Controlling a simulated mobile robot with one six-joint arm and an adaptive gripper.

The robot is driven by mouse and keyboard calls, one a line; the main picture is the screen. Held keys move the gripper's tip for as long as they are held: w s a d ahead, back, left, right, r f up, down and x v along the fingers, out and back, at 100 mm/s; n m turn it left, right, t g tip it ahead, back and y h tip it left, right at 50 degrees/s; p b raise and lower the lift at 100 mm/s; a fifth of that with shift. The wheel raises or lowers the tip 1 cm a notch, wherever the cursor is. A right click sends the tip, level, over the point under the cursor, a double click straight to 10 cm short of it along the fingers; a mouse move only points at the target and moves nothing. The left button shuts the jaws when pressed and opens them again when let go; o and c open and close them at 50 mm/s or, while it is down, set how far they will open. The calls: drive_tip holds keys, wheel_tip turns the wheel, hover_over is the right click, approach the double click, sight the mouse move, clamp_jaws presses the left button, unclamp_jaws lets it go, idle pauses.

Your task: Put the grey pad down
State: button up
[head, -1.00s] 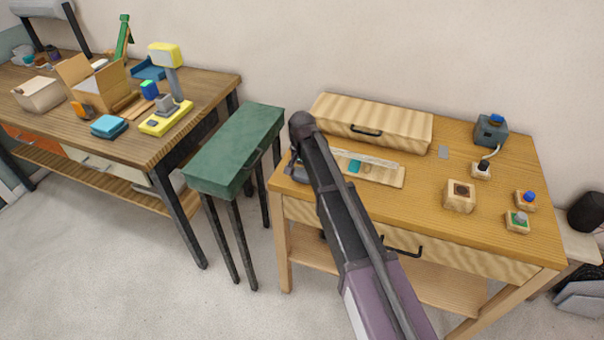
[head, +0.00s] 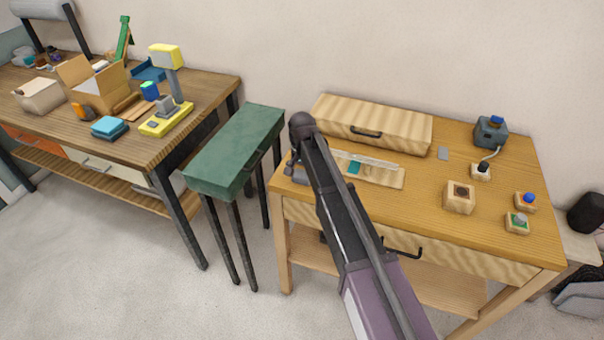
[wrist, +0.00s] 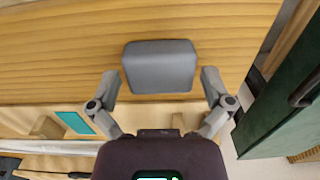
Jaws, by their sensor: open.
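The grey pad (wrist: 160,67) is a rounded block on the wooden tabletop in the wrist view. It appears to rest flat on the wood, near the table edge. My gripper (wrist: 160,79) is open, with one finger on each side of the pad and a visible gap to both. In the head view, my arm reaches down to the left end of the right-hand table (head: 420,205). There the arm hides most of my gripper, and I cannot clearly tell the pad from the fingers.
A wooden rack (head: 385,176) with a teal piece (wrist: 75,122) lies beside my gripper. A long wooden box (head: 385,128) stands behind. A green stand (head: 235,150) is left of the table. Small button blocks and a wooden cube (head: 459,198) stand at the right.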

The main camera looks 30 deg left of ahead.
sight(303, 174)
wheel_tip(303, 174, up, 12)
drive_tip(key=p, duration=1.1)
drive_tip(key=shift+f, duration=0.1)
drive_tip(key=shift+d, duration=0.1)
idle(0.8)
drive_tip(key=w+d+m, duration=0.1)
drive_tip(key=w+d, duration=0.1)
drive_tip(key=d, duration=1.3)
drive_tip(key=w+d, duration=0.2)
drive_tip(key=d, duration=1.3)
drive_tip(key=s+d, duration=0.4)
drive_tip(key=d, duration=0.9)
drive_tip(key=s+d+m, duration=0.1)
drive_tip(key=s+d, duration=0.4)
drive_tip(key=d, duration=0.8)
drive_tip(key=shift+a, duration=0.1)
